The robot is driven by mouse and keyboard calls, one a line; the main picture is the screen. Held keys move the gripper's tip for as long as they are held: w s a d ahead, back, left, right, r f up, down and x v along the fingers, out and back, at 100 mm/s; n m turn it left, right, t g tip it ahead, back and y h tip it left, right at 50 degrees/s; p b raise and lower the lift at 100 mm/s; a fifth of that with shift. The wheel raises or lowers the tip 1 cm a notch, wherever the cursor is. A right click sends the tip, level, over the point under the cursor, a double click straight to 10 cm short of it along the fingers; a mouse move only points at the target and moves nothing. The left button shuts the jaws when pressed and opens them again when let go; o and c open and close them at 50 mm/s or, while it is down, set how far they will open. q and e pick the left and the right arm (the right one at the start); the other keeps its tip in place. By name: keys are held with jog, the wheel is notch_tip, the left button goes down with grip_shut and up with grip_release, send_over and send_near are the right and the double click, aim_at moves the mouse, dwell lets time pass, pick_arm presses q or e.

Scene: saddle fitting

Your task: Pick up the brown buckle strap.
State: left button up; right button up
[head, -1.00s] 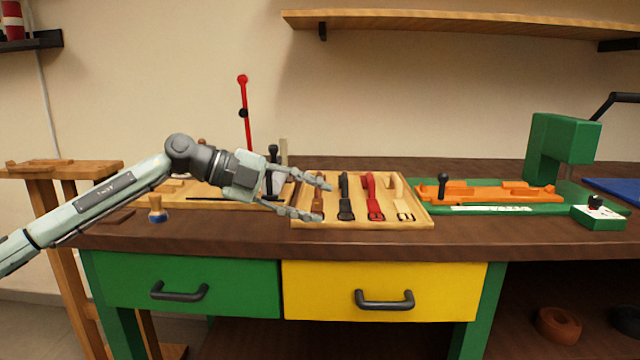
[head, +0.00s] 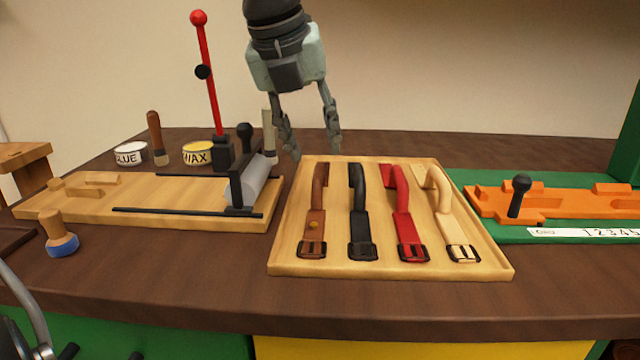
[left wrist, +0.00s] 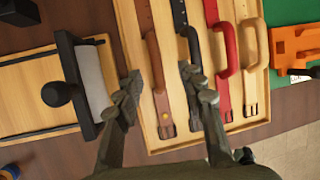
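The brown buckle strap (head: 315,212) lies at the left end of a row of straps in the wooden tray (head: 390,269). Its buckle faces the front edge and its far end arches up. My left gripper (head: 312,155) points down above the far left part of the tray, open and empty. In the left wrist view the brown strap (left wrist: 156,80) lies between the two open fingers (left wrist: 160,90), touching neither as far as I can tell. My right gripper is not clearly in view; a part of an arm shows at the lower left edge.
Black (head: 359,215), red (head: 403,210) and cream (head: 445,210) straps lie beside the brown one. Left of the tray stands a wooden board with a roller press (head: 245,185) and a tall red-knobbed lever (head: 205,70). A green base with orange parts (head: 560,203) is at right.

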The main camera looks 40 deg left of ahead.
aim_at(318, 171)
pick_arm(q)
jog(key=shift+w+f, duration=0.2)
jog(key=shift+f, duration=0.05)
jog(key=x, duration=0.7)
jog(key=shift+s+a+f+p, duration=0.1)
jog(key=shift+s+a+p, duration=0.15)
jog(key=shift+s+p, duration=0.1)
pick_arm(e)
jog(key=shift+w+a+f, duration=0.1)
jog(key=shift+w+f, duration=0.1)
jog(key=shift+f, duration=0.55)
pick_arm(q)
jog(key=shift+w, duration=0.1)
grip_shut()
